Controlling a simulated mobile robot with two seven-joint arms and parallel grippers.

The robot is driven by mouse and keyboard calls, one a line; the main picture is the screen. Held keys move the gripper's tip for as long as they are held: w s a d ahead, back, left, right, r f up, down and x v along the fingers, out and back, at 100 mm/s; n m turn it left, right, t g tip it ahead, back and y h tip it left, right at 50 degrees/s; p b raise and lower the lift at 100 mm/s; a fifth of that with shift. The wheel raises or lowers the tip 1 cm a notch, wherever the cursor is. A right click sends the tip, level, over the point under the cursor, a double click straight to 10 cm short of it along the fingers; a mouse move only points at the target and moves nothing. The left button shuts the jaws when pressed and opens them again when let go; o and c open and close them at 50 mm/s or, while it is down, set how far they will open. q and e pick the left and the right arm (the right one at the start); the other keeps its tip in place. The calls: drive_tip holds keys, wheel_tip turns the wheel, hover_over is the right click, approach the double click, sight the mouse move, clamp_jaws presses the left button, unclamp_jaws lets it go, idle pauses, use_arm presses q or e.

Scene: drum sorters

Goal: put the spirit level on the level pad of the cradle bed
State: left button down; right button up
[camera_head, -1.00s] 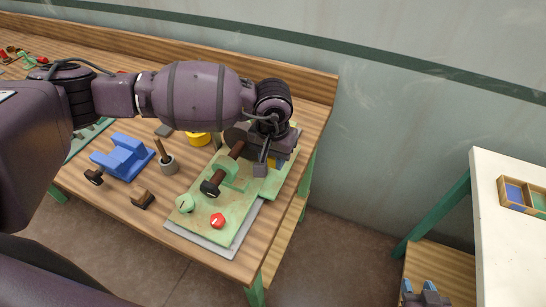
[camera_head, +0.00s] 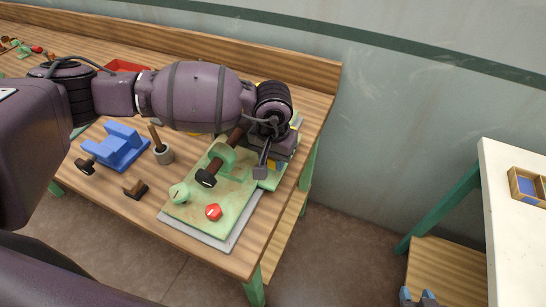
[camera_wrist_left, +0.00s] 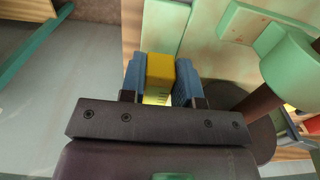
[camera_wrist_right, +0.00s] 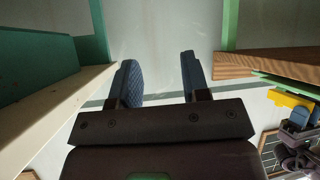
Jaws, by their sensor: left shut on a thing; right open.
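My left gripper (camera_wrist_left: 160,82) is shut on a yellow block, which looks like the spirit level (camera_wrist_left: 160,68), with a pale vial end showing between its blue fingers. In the head view this gripper (camera_head: 264,166) is over the right side of the green cradle bed (camera_head: 235,208), and the arm hides part of it. The bed carries a dark roller in a green cradle, a green knob and a red knob. I cannot tell which raised part is the level pad, or whether the level touches the bed. My right gripper (camera_wrist_right: 158,75) is open and empty, away from the bench.
A blue vise-like block (camera_head: 118,148), a grey pot with a wooden handle (camera_head: 162,153) and a small brown block (camera_head: 135,188) stand left of the bed. A white table (camera_head: 510,215) with a divided tray (camera_head: 527,187) is at the right. Open floor lies between.

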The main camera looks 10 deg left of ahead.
drive_tip(key=shift+s+f, duration=0.15)
drive_tip(key=shift+f, duration=0.25)
idle(0.7)
use_arm(q)
drive_tip(key=shift+b, duration=0.45)
use_arm(e)
drive_tip(key=shift+w+a+r, duration=0.1)
drive_tip(key=shift+w, duration=0.4)
drive_tip(key=shift+s, duration=0.2)
drive_tip(key=shift+s+f, duration=0.4)
drive_tip(key=shift+f, duration=0.25)
drive_tip(key=shift+w+r, duration=0.1)
drive_tip(key=shift+w, duration=0.15)
